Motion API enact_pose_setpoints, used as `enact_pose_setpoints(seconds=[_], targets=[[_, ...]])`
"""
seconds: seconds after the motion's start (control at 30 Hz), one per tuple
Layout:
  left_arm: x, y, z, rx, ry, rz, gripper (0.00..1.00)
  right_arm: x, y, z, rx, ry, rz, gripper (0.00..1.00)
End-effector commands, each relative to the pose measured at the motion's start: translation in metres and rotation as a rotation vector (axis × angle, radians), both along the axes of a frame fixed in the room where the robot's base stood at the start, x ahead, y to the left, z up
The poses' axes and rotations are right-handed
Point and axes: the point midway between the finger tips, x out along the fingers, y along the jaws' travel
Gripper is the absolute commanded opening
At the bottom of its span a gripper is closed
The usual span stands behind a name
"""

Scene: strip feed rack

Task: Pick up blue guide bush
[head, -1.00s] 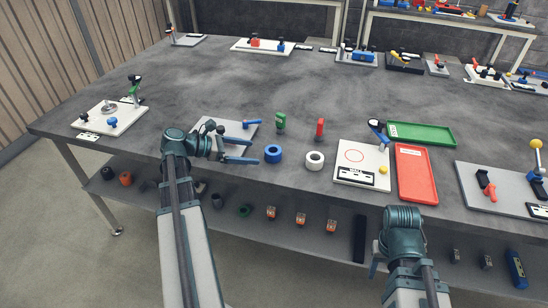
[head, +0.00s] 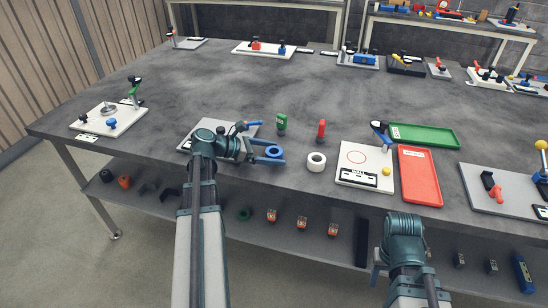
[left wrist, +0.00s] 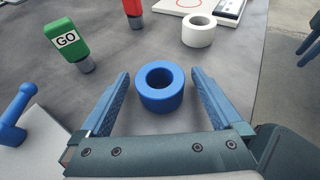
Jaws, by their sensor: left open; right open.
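The blue guide bush (head: 273,151) is a short thick ring standing on the table near its front edge. My left gripper (head: 279,153) is open, with its fingers on either side of the bush in the head view. In the left wrist view the bush (left wrist: 160,88) sits between the two open fingers (left wrist: 160,84), with a gap visible on each side. Its hole faces up. My right gripper (head: 378,264) is at the lower right, in front of the table, its fingertips mostly hidden by the arm.
A white ring (head: 316,162) stands right of the bush. A green GO gauge (head: 282,124) and a red gauge (head: 321,131) stand behind. A grey plate with a blue handle (head: 247,125) lies behind my left gripper. Red (head: 419,176) and green (head: 424,136) trays lie further right.

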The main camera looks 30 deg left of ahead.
Motion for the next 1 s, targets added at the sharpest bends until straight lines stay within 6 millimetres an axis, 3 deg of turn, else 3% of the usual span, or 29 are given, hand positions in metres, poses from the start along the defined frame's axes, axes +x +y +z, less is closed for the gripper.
enact_pose_setpoints(seconds=[0.17, 0.7, 1.0], targets=[[-0.0002, 0.0003, 0.0006, 0.0, 0.0, 0.001, 0.98, 0.0, 0.0, 0.0006, 0.0, 0.0, 0.0, 0.5], [-0.0002, 0.0005, 0.0005, 0.0, 0.0, 0.001, 0.01, 0.0, 0.0001, 0.0006, 0.0, 0.0, 0.0, 0.5], [-0.0001, 0.0004, 0.0011, -0.001, -0.002, 0.001, 0.0, 0.0001, 0.0, 0.0007, 0.0, 0.0, 0.0, 0.5]])
